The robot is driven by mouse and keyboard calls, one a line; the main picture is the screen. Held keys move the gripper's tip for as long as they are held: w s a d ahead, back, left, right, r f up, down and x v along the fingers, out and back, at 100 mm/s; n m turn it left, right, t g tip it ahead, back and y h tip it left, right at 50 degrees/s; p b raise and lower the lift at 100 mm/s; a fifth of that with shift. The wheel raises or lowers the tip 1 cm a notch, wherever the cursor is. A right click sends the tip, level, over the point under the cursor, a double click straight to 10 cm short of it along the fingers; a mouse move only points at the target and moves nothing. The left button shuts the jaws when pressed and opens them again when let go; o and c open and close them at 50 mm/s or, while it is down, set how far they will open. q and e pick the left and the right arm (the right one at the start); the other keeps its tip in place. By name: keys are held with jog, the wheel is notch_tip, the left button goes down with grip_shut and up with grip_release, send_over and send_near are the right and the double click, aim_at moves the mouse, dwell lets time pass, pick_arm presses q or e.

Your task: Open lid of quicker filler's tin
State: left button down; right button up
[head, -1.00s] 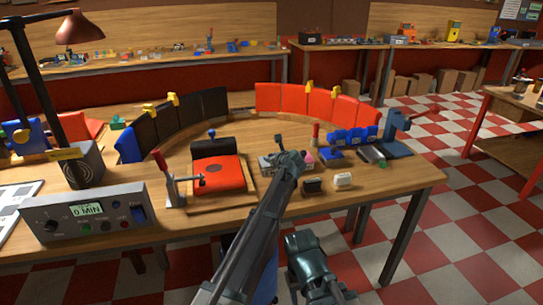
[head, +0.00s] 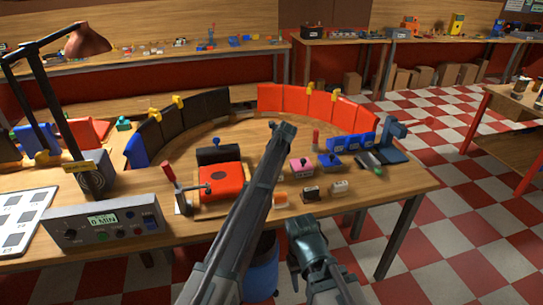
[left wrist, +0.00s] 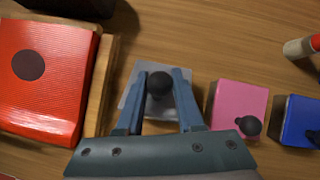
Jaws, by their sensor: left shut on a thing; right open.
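A pale grey tin lid (left wrist: 132,92) with a black knob (left wrist: 158,84) lies under my left gripper (left wrist: 164,76) in the left wrist view. The gripper is shut on the knob. I cannot tell whether the lid is raised; the arm hides this tin in the head view. A pink tin (left wrist: 238,104) with a black knob stands to its right and also shows in the head view (head: 302,167). A blue tin (left wrist: 301,120) is farther right. My right gripper (head: 305,228) is open and empty in front of the table's near edge.
A red pad (head: 222,182) on a wooden board lies left of the tins. A toggle clamp (head: 177,190) and a timer box (head: 105,223) stand at left. Red and black panels curve behind.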

pick_arm(q)
jog(key=shift+w, duration=0.1)
dwell(0.3)
jog(key=c, duration=0.8)
grip_release()
jog(key=p+v, duration=1.1)
jog(key=v, duration=0.2)
jog(key=shift+d+r, duration=0.15)
jog(key=shift+r, duration=0.2)
